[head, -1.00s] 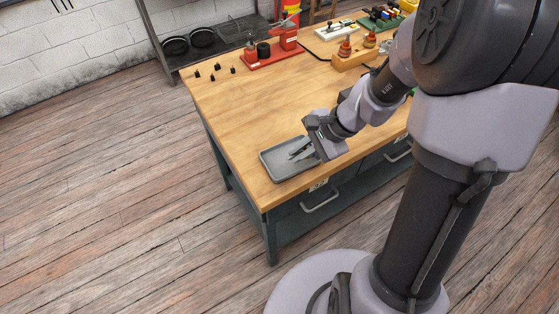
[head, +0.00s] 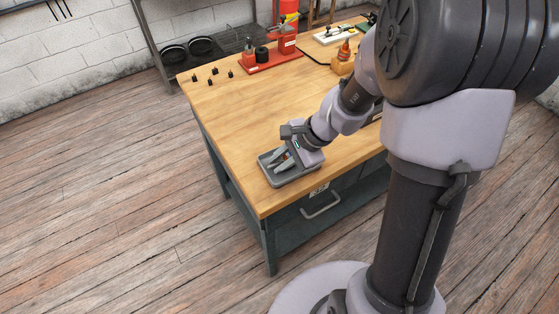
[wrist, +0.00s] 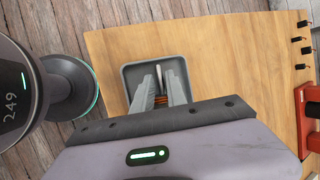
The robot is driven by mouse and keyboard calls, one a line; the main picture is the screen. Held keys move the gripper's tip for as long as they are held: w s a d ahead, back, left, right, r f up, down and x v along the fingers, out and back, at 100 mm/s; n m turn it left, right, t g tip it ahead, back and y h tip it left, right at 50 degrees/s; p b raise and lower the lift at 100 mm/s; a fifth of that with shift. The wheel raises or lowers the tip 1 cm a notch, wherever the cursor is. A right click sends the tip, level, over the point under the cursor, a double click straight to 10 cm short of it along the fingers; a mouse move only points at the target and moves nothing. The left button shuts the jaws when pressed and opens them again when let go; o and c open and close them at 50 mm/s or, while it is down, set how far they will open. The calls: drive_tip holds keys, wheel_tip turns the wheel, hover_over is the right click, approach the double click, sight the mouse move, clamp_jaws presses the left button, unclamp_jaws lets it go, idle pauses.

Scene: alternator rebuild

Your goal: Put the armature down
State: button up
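The armature (wrist: 160,99) shows in the wrist view as copper-orange windings with a pale shaft pointing away, between my two grey fingers. My gripper (wrist: 159,84) is shut on it; the fingers lie against both sides of the windings. In the head view my gripper (head: 281,162) is over the grey tray (head: 299,178), with a small orange patch of the armature (head: 286,156) between the fingers. The tray (wrist: 125,75) lies at the workbench corner. I cannot tell whether the armature touches the tray floor.
The wooden workbench (head: 235,120) is clear around the tray. Several small black parts (head: 212,75) stand at the far left edge. A dark shelf (head: 205,50) with pans is behind.

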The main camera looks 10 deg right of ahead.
drive_tip(key=a+p+v, duration=0.1)
drive_tip(key=p+v, duration=0.5)
drive_tip(key=v, duration=0.7)
drive_tip(key=s+a+r+n+t+h, duration=0.1)
drive_tip(key=s+a+r+n, duration=0.1)
drive_tip(key=s+r+n, duration=0.3)
drive_tip(key=s+a+r+n+t+h+b, duration=0.1)
drive_tip(key=s+a+r+n+h, duration=0.1)
drive_tip(key=s+r, duration=0.4)
drive_tip(key=s+a+n, duration=0.1)
drive_tip(key=s+n, duration=0.1)
drive_tip(key=s, duration=0.1)
drive_tip(key=shift+a+r+n+t, duration=0.3)
drive_tip(key=shift+r+n+t, duration=0.05)
drive_tip(key=shift+n+t, duration=0.05)
drive_tip(key=shift+s, duration=0.15)
